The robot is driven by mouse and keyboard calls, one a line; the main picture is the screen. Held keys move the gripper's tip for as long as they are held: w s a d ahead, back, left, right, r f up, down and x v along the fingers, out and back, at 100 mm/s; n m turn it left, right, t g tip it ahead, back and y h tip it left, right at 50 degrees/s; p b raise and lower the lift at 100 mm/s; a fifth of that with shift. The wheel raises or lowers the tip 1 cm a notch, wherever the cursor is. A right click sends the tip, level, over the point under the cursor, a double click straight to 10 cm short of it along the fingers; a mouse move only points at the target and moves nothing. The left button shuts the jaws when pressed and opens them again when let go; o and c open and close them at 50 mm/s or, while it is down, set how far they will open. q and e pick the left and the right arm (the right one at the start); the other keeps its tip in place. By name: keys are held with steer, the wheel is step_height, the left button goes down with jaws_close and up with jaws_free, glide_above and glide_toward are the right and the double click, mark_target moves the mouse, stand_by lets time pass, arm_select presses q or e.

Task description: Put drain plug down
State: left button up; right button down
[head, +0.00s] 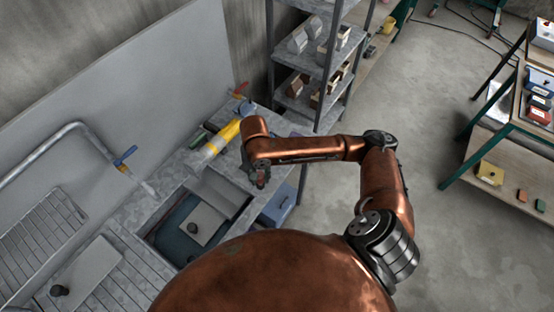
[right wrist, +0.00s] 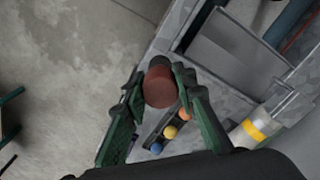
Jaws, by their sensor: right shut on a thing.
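In the right wrist view, a dull red-brown round plug (right wrist: 158,87), which I take to be the drain plug, sits between the fingertips of my right gripper (right wrist: 159,80). The green fingers touch it from both sides. In the head view my right gripper (head: 259,180) hangs down over the counter's right end, right of the sink basin (head: 173,217). The plug is too small and hidden to make out there. From the wrist view I cannot tell whether it touches the counter below. My left gripper is not in view.
A small rack with coloured balls (right wrist: 170,132) is close to my right gripper. A blue box (head: 278,204) is by the counter's right end. A grey shelf (head: 318,65) stands behind.

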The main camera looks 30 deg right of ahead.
steer(key=shift+w+d+f+p, duration=0.15)
steer(key=shift+w+d+f, duration=1.35)
steer(key=shift+f, duration=0.55)
steer(key=shift+w+d+f+p, duration=0.1)
steer(key=shift+w+d+f, duration=1.4)
steer(key=shift+f, duration=0.6)
steer(key=shift+w+d+f+p, duration=0.15)
steer(key=shift+w+d+f, duration=1.15)
steer(key=shift+d+f, duration=0.55)
steer(key=shift+a+f, duration=0.25)
steer(key=shift+f, duration=0.05)
steer(key=c, duration=1.6)
jaws_free()
step_height(320, 180, up, 12)
steer(key=shift+r+b, duration=0.1)
steer(key=shift+b, duration=0.2)
